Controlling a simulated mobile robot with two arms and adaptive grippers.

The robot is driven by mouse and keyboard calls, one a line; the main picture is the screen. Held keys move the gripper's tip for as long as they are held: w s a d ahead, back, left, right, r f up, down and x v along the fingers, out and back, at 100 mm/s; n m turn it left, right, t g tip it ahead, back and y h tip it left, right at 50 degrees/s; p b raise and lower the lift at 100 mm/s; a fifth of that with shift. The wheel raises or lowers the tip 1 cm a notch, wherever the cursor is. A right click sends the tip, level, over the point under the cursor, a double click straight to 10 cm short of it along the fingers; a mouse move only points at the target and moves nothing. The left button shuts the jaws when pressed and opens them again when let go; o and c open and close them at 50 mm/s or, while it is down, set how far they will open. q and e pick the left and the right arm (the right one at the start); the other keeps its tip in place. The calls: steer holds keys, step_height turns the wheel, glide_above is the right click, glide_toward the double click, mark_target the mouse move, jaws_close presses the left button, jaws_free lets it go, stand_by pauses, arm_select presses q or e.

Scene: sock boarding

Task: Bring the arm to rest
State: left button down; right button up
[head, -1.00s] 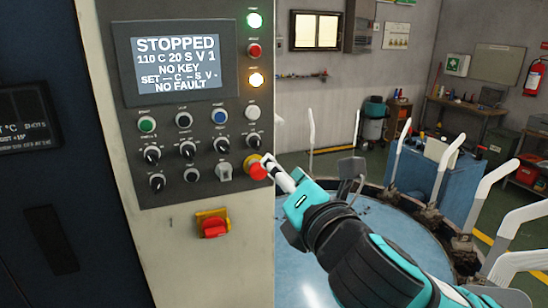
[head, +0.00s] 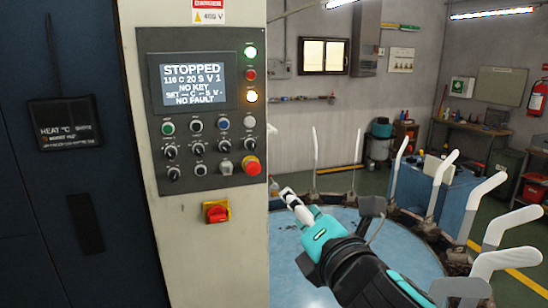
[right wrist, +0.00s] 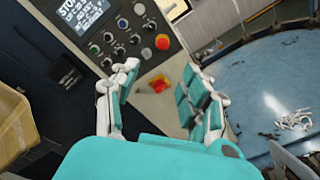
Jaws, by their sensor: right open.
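My right gripper (head: 290,196) is in front of the machine's control panel (head: 205,62), to the lower right of the red emergency stop button (head: 250,166) and apart from it. In the right wrist view my right gripper (right wrist: 160,85) has its fingers spread with nothing between them. The emergency stop (right wrist: 162,42) shows beyond the fingers there. The display (head: 194,84) reads STOPPED, NO KEY and NO FAULT. My left gripper is in neither current view.
A red and yellow switch (head: 216,212) sits below the panel. A round blue table (head: 380,245) ringed with white upright sock forms (head: 490,225) stands to the right. A cardboard box (right wrist: 12,120) is at the left of the right wrist view. Tools and a bench line the back wall.

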steer(key=s+d+f+m+g+h, duration=0.2)
steer(key=d+f+m+g, duration=0.15)
steer(key=f+m, duration=0.7)
steer(key=s+d+f+m+g+h, duration=0.1)
steer(key=s+d+f+m+g, duration=0.25)
steer(key=f, duration=1.15)
steer(key=s+d+f+m+g+h, duration=0.1)
steer(key=s+d+f+m+g, duration=0.25)
steer(key=s+f+m, duration=0.4)
steer(key=s+d+f+m+g+h, duration=0.1)
steer(key=s+d+f+m+g, duration=0.3)
steer(key=s+f, duration=0.65)
step_height(320, 180, down, 29)
steer(key=d+m+b, duration=0.1)
steer(key=b, duration=0.3)
arm_select(q)
step_height(320, 180, down, 9)
steer(key=b, duration=0.4)
steer(key=shift+s+r, duration=0.2)
steer(key=shift+s, duration=0.2)
arm_select(e)
steer(key=s+d+f+g, duration=0.1)
steer(key=s+d+f, duration=0.2)
steer(key=s+f, duration=1.4)
step_height(320, 180, down, 5)
steer(key=shift+s+d+r, duration=0.1)
steer(key=shift+s+d, duration=0.05)
steer(key=shift+s, duration=0.25)
arm_select(q)
steer(key=shift+a, duration=0.1)
